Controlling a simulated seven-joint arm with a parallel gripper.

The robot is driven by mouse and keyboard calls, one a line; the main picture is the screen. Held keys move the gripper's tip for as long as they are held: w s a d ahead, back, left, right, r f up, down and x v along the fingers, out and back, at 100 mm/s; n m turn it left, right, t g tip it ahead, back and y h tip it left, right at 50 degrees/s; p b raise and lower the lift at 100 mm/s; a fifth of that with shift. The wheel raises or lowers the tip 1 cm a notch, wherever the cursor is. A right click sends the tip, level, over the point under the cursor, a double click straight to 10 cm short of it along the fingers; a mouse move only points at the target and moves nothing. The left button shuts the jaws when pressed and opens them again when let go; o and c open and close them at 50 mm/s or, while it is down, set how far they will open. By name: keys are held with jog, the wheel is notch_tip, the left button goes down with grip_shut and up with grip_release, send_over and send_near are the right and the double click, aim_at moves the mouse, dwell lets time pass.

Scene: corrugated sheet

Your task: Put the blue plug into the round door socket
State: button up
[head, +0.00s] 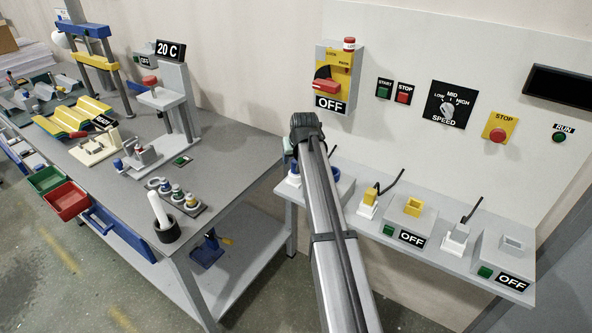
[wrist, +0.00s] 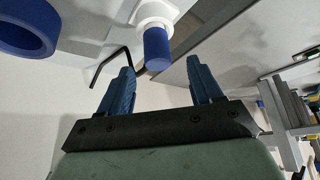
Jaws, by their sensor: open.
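The blue plug (wrist: 157,50) is a short blue cylinder in a white holder (wrist: 152,14) at the top middle of the wrist view. The round socket, a thick blue ring (wrist: 48,45), is at the upper left of that view. My gripper (wrist: 161,75) is open and empty. Its two blue fingers lie to either side of the plug's line, and the plug's free end shows just beyond and between the tips, with no visible contact. In the head view my arm partly hides the blue ring (head: 344,185) and my fingers; the white holder (head: 293,181) shows beside it.
A yellow plug (head: 371,195) and yellow square socket (head: 413,207) stand right of my arm on the shelf, then a grey plug (head: 460,232) and grey socket (head: 512,243). A switch panel (head: 400,45) rises behind. A cluttered workbench (head: 225,150) is at left.

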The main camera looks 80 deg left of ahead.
aim_at(296, 161)
jog(key=shift+x, duration=2.4)
jog(key=shift+w+d, duration=0.15)
jog(key=shift+d, duration=0.05)
jog(key=shift+c, duration=0.2)
jog(key=c, duration=1.1)
